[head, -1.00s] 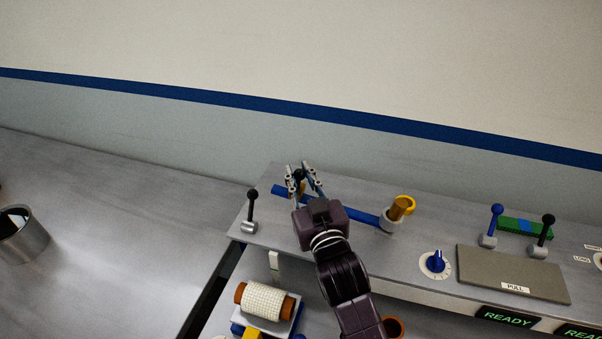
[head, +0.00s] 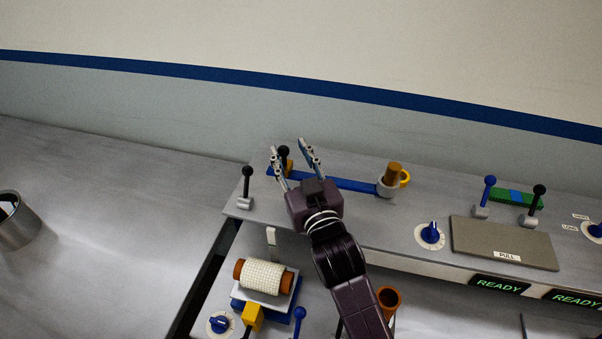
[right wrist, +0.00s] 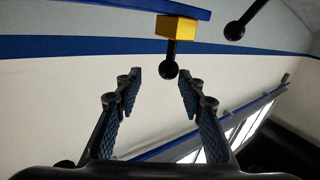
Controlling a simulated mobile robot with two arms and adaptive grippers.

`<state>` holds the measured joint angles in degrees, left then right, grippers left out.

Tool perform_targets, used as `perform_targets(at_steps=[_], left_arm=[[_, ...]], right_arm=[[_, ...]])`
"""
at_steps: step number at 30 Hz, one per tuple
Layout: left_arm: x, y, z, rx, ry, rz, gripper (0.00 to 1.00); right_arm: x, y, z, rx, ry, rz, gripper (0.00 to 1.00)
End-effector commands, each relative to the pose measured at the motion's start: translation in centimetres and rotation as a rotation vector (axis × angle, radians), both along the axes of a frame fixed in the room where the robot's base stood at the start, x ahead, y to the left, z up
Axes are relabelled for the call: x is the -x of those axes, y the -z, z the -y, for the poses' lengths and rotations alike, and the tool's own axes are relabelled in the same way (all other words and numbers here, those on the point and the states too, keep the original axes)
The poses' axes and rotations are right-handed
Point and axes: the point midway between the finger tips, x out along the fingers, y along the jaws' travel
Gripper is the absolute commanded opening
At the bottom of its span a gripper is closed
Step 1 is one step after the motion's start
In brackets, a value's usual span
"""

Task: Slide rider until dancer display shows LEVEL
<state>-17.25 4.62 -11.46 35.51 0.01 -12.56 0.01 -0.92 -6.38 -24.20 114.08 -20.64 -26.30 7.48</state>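The rider is a yellow block with a black ball knob (head: 284,151), near the left end of a blue bar (head: 350,184) on the raised grey console. In the right wrist view the yellow block (right wrist: 176,28) hangs on the bar and its black knob (right wrist: 168,71) points toward me. My right gripper (head: 288,147) is open, its fingers spread on either side of the knob; in the right wrist view (right wrist: 161,80) the knob shows between the fingertips with gaps both sides. Two displays read READY, one left (head: 499,284) and one right (head: 575,298); I see no LEVEL. My left gripper is out of view.
A black-knobbed lever (head: 246,182) stands left of the bar. A wound spool (head: 264,275) and an orange cup (head: 389,299) are below. The table at left is mostly clear.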

Motion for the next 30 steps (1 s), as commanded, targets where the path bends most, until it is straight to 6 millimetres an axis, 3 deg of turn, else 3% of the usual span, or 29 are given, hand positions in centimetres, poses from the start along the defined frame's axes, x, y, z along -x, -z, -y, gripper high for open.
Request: perform_targets(at_steps=[9, 15, 30], left_arm=[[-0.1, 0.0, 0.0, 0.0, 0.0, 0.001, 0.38], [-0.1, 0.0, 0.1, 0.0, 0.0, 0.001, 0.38], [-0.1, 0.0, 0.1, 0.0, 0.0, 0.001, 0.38]], right_arm=[[6.0, 0.2, 1.7, 0.002, 0.0, -0.004, 0.36], [8.5, 0.1, 2.3, 0.002, -0.001, -0.002, 0.36], [9.6, 0.0, 2.6, 0.002, 0.0, 0.0, 0.36]])
